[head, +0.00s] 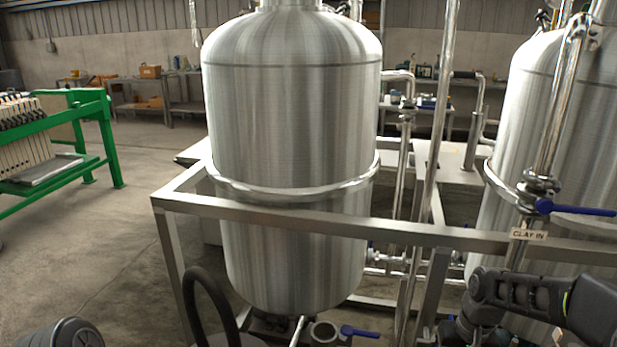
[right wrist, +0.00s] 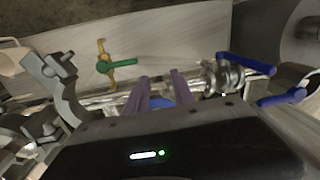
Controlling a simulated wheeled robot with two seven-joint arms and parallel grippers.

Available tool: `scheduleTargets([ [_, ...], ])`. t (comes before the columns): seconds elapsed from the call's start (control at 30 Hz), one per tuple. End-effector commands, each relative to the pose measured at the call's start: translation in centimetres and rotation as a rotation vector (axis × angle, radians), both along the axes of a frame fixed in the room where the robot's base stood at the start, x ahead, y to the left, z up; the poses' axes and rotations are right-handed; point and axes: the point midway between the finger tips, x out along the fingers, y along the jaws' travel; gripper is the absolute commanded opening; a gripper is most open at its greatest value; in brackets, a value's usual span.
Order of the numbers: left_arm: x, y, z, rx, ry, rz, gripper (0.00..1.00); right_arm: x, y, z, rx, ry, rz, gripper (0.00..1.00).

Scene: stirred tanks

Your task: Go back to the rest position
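My right gripper (right wrist: 160,80) shows in the right wrist view as two purple-grey fingers standing apart, with a gap between them. Something blue shows in the gap near the finger bases; I cannot tell what it is, and nothing is visibly clamped. In the head view my right arm comes in at the lower right, and its gripper cannot be made out there. Only a dark link of my left arm shows at the bottom left corner; my left gripper is out of the picture.
A steel tank (head: 290,120) stands inside a metal frame (head: 300,222), with another tank (head: 545,110) at right. A blue-handled valve (head: 575,208) is close to my right arm. Green and blue valve handles (right wrist: 118,65) (right wrist: 246,64) surround the right gripper. Open floor lies left.

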Motion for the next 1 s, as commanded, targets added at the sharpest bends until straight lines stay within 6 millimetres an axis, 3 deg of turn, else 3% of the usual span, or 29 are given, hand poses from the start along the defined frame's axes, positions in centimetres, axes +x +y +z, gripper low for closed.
scheduleTargets([
  [0.17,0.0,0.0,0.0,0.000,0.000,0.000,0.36,-1.0,4.5,-6.6,0.073,0.001,0.028,0.30],
  [0.27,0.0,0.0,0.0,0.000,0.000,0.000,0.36,-2.9,8.4,-11.8,0.130,0.002,0.039,0.30],
  [0.4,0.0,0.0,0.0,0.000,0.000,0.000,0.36,-8.5,15.1,-19.4,0.216,0.010,0.025,0.30],
  [0.5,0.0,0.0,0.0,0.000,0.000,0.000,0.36,-13.2,18.7,-22.9,0.250,0.017,-0.002,0.30],
  [0.6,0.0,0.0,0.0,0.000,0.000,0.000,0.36,-17.7,21.2,-25.0,0.262,0.026,-0.026,0.30],
  [0.77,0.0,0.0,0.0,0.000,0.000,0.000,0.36,-23.5,23.3,-26.4,0.254,0.039,-0.057,0.30],
  [0.8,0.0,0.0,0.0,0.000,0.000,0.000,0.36,-23.8,23.7,-26.3,0.252,0.028,-0.048,0.30],
  [0.87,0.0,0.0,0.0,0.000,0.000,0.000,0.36,-21.8,24.5,-25.4,0.253,-0.017,0.003,0.30],
  [1.0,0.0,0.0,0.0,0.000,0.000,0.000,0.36,-20.3,26.0,-24.3,0.260,-0.059,0.069,0.30],
])
